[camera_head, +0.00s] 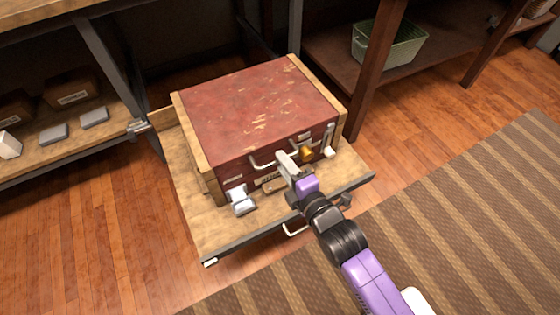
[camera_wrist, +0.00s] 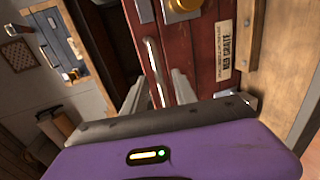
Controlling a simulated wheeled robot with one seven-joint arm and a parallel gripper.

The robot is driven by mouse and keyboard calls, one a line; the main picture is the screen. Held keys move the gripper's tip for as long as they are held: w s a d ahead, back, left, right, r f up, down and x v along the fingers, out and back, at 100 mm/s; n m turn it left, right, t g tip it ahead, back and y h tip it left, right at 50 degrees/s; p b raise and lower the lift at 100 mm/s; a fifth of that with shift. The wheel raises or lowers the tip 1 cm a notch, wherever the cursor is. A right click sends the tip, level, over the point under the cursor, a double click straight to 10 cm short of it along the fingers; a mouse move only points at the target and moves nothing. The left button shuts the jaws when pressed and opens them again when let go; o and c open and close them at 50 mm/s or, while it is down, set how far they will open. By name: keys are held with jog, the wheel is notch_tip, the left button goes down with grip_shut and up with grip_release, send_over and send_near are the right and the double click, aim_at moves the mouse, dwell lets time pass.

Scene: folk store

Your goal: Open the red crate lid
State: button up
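The red crate (camera_head: 255,105) has worn red panels and pale wooden edges, and its lid is down. Its front carries a metal handle (camera_head: 262,163), a gold latch (camera_head: 306,153) and a label, which reads "RED CRATE" in the wrist view (camera_wrist: 225,50). My gripper (camera_head: 285,158) is at the crate's front, near the handle. In the wrist view, its two fingers (camera_wrist: 158,95) are apart, with the silver handle (camera_wrist: 153,70) showing between them. I cannot tell whether either finger touches the handle.
The crate stands on a pulled-out wooden drawer (camera_head: 225,237) with small white objects (camera_head: 241,200) at its front. Shelves with grey items (camera_head: 94,117) are on the left. A green basket (camera_head: 388,43) sits on a shelf behind right. A striped rug (camera_head: 460,215) covers the floor at right.

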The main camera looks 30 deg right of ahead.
jog(key=shift+x, duration=1.25)
grip_shut()
dwell(0.5)
